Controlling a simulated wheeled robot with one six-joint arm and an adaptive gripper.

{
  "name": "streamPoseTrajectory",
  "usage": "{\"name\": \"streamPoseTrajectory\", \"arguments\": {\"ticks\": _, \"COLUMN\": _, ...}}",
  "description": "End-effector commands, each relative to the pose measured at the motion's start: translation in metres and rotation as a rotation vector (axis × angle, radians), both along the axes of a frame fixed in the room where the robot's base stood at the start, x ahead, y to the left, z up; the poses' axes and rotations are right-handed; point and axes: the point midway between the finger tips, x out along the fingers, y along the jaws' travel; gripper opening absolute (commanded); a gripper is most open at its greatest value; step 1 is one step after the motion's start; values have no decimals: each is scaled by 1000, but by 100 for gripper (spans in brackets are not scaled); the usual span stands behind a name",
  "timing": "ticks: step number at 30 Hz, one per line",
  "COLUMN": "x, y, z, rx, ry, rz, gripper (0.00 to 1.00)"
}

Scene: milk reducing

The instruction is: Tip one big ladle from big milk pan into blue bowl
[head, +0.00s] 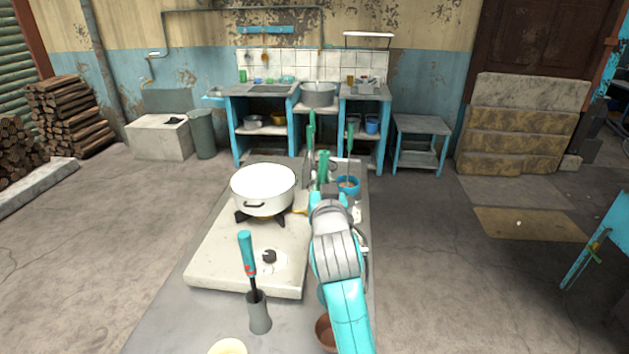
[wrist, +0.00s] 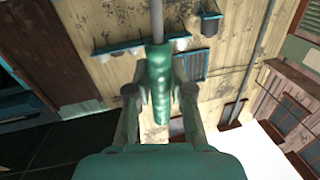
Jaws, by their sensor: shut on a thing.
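The big white milk pan (head: 263,192) stands on the stove's burner, left of my arm; its contents are hard to make out. In the wrist view, my gripper (wrist: 158,90) is shut around a green handle (wrist: 158,70) with a grey shaft (wrist: 157,18). It looks like the ladle's, but its scoop is out of that view. In the head view, my gripper (head: 322,172) is near several upright green handles, right of the pan; which one it holds is unclear there. A blue bowl (head: 350,192) sits just beyond my wrist, partly hidden by it.
The pale stove (head: 225,265) fills the counter's left side. A grey holder (head: 260,314) with a teal-handled tool stands in front. A brown bowl (head: 325,334) is beside my arm and a cream bowl (head: 228,347) is at the bottom edge. A blue shelf unit stands at the back wall.

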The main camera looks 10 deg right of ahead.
Motion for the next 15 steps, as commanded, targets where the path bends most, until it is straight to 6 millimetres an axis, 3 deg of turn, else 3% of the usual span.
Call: {"name": "streamPoseTrajectory", "arguments": {"ticks": 15, "x": -5, "y": -43, "z": 5, "rx": 213, "ry": -27, "rz": -1, "gripper": 0}}
